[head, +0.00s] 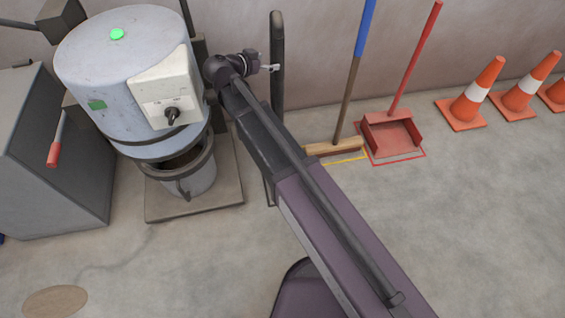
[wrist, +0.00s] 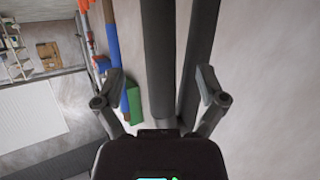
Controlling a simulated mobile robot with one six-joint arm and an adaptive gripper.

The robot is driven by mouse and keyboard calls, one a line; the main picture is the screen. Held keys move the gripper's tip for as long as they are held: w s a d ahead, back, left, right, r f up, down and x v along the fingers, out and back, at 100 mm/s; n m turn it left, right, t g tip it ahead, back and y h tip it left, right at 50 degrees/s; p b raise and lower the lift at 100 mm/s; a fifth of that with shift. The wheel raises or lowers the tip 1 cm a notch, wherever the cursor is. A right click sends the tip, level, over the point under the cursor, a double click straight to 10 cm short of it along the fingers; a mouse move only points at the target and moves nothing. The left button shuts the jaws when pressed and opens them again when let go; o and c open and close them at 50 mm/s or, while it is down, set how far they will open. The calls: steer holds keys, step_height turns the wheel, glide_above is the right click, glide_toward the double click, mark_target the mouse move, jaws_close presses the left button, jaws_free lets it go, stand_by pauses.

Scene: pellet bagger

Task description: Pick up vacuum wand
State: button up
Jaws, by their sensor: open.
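The vacuum wand (head: 277,45) looks like a dark upright tube with a rounded top, standing close to the wall; my arm hides its lower part in the head view. My gripper (head: 272,68) is beside the wand's upper half, with its tips at the tube's left edge. In the wrist view my gripper (wrist: 159,86) is open and empty. A dark tube, seemingly the wand (wrist: 158,60), runs between the two fingers. A second dark strip (wrist: 200,50) lies right of it, partly behind the right finger; I cannot tell whether it is a shadow.
The grey drum machine (head: 95,60) with its control box (head: 165,88) stands close left of my gripper. A wooden-headed broom (head: 345,147), a red dustpan (head: 392,140) and orange cones (head: 472,95) are along the wall to the right. The floor in front is mostly clear.

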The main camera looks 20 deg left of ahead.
mark_target(275, 60)
steer(key=shift+w, duration=0.15)
steer(key=shift+b+x, duration=0.95)
steer(key=shift+x, duration=1.55)
jaws_close()
